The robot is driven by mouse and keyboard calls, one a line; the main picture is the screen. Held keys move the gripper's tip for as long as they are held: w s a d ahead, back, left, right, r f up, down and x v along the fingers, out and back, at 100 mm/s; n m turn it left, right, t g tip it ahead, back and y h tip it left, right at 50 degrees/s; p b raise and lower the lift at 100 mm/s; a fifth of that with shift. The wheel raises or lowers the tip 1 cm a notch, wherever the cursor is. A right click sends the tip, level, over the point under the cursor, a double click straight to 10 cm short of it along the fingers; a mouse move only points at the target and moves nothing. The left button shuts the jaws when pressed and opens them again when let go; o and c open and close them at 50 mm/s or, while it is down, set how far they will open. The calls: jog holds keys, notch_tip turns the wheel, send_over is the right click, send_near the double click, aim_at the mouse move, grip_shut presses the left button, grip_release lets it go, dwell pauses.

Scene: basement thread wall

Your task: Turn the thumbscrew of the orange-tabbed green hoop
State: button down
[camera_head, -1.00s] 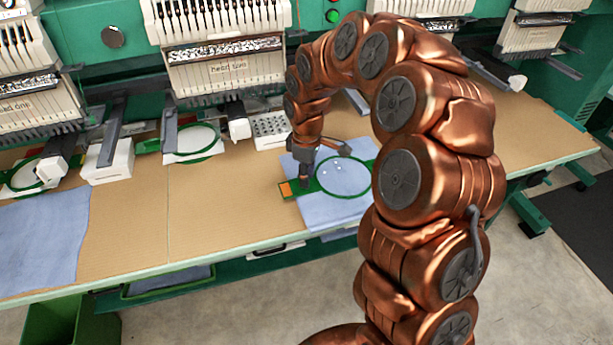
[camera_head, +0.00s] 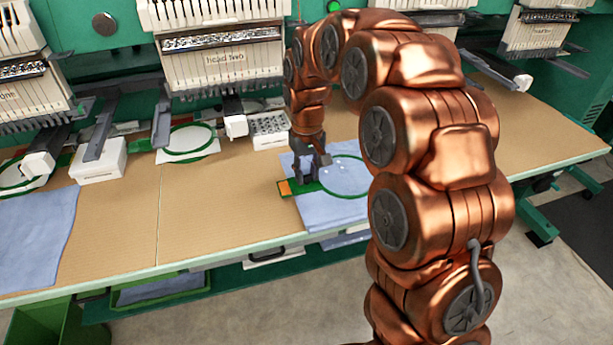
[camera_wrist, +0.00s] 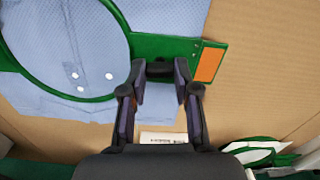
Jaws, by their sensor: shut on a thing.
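The green hoop (camera_head: 326,186) lies on a light blue cloth (camera_head: 318,217) on the table. Its bracket carries an orange tab (camera_head: 285,188) at the left end in the head view. The wrist view shows the hoop (camera_wrist: 118,33) at the left and the orange tab (camera_wrist: 208,65) at the upper right. My gripper (camera_head: 308,179) points down at the hoop's edge beside the tab. In the wrist view my gripper (camera_wrist: 160,75) has its fingertips close around a small dark part at the hoop's bracket, apparently the thumbscrew (camera_wrist: 160,69). The fingers hide most of it.
A white perforated block (camera_head: 269,130) stands behind the gripper. More hoops (camera_head: 187,143) sit under the embroidery heads (camera_head: 220,65) at the back. Another blue cloth (camera_head: 35,235) lies at the left. The brown tabletop (camera_head: 215,215) between is clear.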

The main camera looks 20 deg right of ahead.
aim_at(307, 175)
jog(key=shift+m, duration=0.6)
jog(key=c, duration=0.8)
grip_release()
jog(key=shift+c, duration=0.2)
jog(key=shift+r, duration=0.1)
notch_tip(307, 175, up, 12)
